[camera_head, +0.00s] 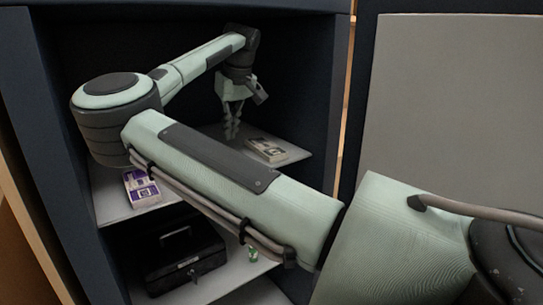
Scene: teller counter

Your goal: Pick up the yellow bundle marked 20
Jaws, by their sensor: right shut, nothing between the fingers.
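I cannot make out a clearly yellow bundle, nor any mark 20. A greyish-beige banded bundle (266,150) lies on the right part of the cabinet's upper shelf (292,151). A purple-and-white bundle (142,187) lies on the left part of that shelf. My right gripper (233,131) is inside the cabinet, pointing down, left of the beige bundle. It is shut and empty, apart from both bundles. My right arm hides the middle of the shelf. My left gripper is out of view.
A black cash box (184,262) with a handle stands on the lower shelf (236,273). A small green item (252,253) stands to its right. The dark cabinet side walls (47,140) bound the space. A grey panel (455,105) is at the right.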

